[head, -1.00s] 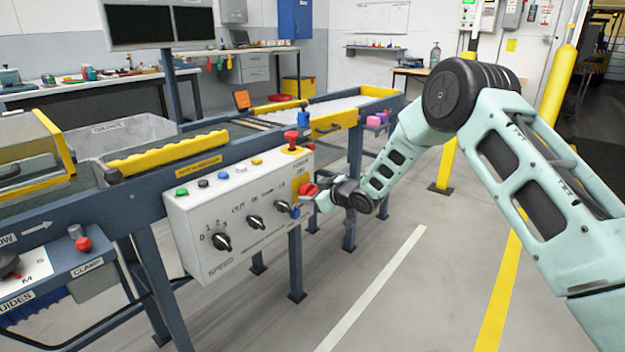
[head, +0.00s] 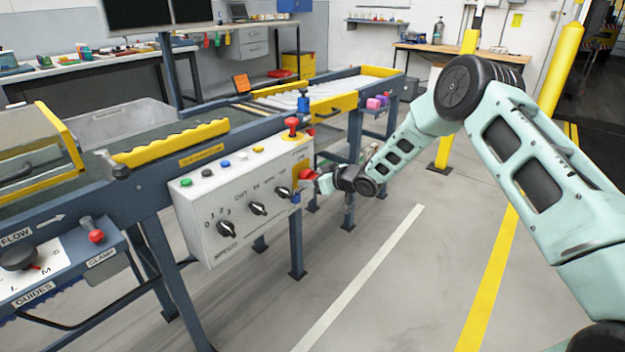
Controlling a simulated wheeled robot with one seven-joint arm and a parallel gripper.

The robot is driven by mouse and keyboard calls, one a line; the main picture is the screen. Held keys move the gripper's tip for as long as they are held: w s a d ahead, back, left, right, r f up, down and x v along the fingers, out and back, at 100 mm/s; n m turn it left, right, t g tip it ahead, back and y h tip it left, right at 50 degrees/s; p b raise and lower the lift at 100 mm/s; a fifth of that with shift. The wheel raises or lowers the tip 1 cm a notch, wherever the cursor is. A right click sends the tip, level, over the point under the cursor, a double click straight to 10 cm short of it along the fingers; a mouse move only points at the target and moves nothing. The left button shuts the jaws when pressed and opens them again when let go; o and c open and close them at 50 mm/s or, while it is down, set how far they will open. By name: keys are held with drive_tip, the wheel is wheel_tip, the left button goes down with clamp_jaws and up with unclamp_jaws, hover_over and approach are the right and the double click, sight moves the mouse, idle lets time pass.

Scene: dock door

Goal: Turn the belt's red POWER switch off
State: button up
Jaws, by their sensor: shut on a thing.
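The white control box (head: 235,232) hangs on the side of the belt conveyor (head: 140,184). The red POWER switch (head: 307,173) is at the box's right end, against a yellow plate (head: 299,167). My gripper (head: 314,180) reaches it from the right, with its fingertips at the red handle. It is shut on the switch; the fingers are small and partly hidden, and the handle's exact angle is hard to read.
A red mushroom button (head: 292,123) stands on the box's yellow top corner. Black knobs (head: 228,229) line its front. A clamp and guides panel (head: 45,262) is at left. Open floor (head: 400,285) lies to the right, with a yellow post (head: 556,70) behind my arm.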

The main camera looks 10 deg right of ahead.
drive_tip(key=o, duration=1)
drive_tip(key=shift+c, duration=0.2)
drive_tip(key=p+v, duration=0.2)
drive_tip(key=v, duration=1.5)
drive_tip(key=shift+s+d, duration=0.2)
drive_tip(key=shift+d, duration=0.05)
drive_tip(key=shift+a, duration=0.1)
